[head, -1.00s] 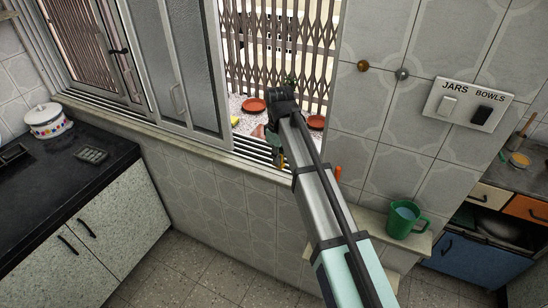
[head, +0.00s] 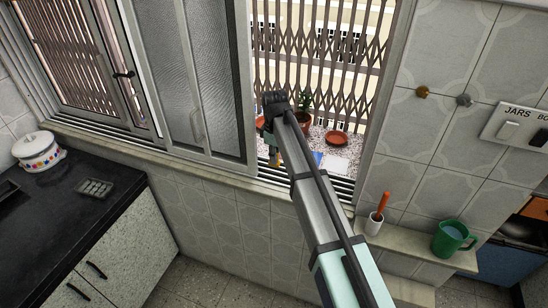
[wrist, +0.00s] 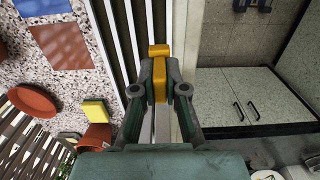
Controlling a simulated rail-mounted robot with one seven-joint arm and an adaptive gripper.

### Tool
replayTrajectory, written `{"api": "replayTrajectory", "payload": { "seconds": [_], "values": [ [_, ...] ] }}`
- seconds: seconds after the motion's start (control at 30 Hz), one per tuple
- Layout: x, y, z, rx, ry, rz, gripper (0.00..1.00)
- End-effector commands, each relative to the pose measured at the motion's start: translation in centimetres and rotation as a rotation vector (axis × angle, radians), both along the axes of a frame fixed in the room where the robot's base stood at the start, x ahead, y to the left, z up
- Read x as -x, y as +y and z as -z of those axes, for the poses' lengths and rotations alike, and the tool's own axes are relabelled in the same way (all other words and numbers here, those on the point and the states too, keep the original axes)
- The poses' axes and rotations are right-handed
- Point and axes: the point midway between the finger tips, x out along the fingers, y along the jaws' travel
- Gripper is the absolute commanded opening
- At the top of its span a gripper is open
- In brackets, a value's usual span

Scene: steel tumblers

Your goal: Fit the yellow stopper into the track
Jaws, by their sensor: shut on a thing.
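The yellow stopper (wrist: 159,78) is held upright in the picture between the two fingers of my gripper (wrist: 159,85) in the wrist view. The gripper is shut on it. The window track (wrist: 120,35), parallel metal rails with dark grooves, runs beneath and beside the stopper. I cannot tell whether the stopper touches the rails. In the head view my gripper (head: 272,155) hangs at the sill close to the sliding panel's edge, over the track (head: 325,190). The stopper is mostly hidden there.
A sliding glass panel (head: 190,85) stands left of the gripper. Outside on the speckled ledge are a potted plant (head: 304,108), a terracotta saucer (head: 336,138), and a yellow block (wrist: 96,111).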

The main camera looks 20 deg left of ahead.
Motion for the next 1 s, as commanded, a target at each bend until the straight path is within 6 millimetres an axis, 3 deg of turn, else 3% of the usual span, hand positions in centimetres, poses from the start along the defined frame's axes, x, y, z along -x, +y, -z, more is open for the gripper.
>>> {"api": "replayTrajectory", "payload": {
  "seconds": [1.0],
  "values": [
    [0.0,0.0,6.5,0.000,0.000,0.001,0.00]
  ]
}}
